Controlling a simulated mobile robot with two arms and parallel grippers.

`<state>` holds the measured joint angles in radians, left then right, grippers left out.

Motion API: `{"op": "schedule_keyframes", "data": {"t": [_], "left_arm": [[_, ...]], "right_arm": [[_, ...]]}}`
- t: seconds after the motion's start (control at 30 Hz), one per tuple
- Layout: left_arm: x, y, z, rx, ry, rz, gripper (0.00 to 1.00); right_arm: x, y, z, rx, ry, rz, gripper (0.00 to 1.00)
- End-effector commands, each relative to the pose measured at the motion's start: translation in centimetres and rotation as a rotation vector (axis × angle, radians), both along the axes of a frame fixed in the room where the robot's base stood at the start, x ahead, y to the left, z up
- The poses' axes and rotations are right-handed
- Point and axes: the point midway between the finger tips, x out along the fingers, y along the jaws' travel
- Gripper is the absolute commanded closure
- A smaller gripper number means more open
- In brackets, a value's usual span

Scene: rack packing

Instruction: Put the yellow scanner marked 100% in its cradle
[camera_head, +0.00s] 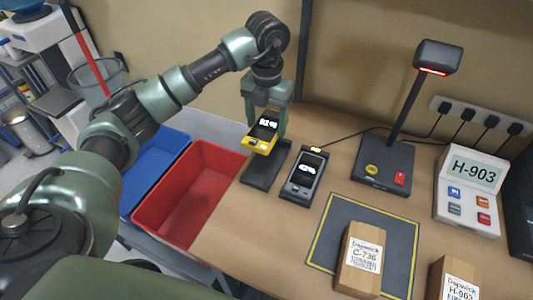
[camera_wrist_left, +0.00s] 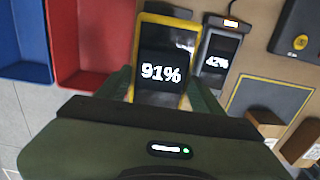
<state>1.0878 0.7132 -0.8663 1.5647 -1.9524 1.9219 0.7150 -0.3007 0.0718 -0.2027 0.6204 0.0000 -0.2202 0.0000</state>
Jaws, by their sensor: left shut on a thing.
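A yellow scanner (camera_head: 261,143) with a dark screen is in my left gripper (camera_head: 265,121), which is shut on its sides. In the left wrist view the scanner's screen (camera_wrist_left: 161,73) reads 91%, not 100%. The scanner is over the far end of an empty black cradle (camera_head: 262,172), apparently a little above it; I cannot tell whether they touch. My right gripper is not in view.
A grey scanner (camera_head: 304,177) reading 42% (camera_wrist_left: 216,62) sits in the cradle to the right. A red bin (camera_head: 190,190) and a blue bin (camera_head: 152,163) stand left. A lamp-like stand (camera_head: 385,165), an H-903 display unit (camera_head: 468,195) and boxes (camera_head: 358,260) are right.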

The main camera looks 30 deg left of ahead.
Motion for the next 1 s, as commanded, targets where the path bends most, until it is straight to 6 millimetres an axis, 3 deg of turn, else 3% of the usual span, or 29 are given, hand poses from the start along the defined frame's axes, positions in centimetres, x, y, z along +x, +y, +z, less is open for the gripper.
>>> {"op": "schedule_keyframes", "data": {"t": [0.1, 0.3, 0.73, 1.0], "left_arm": [[-0.2, 0.0, -2.9, 0.000, 0.006, 0.001, 0.87], [-0.1, 0.0, -6.9, 0.000, 0.002, 0.000, 0.87], [0.0, 0.0, -11.8, -0.001, 0.000, -0.001, 0.87], [0.0, 0.0, -12.2, 0.000, -0.002, -0.002, 0.87]], "right_arm": [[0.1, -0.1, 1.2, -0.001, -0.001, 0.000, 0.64], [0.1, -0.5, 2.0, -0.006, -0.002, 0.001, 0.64], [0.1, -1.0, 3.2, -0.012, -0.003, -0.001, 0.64], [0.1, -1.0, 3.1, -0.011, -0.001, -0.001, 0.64]]}}
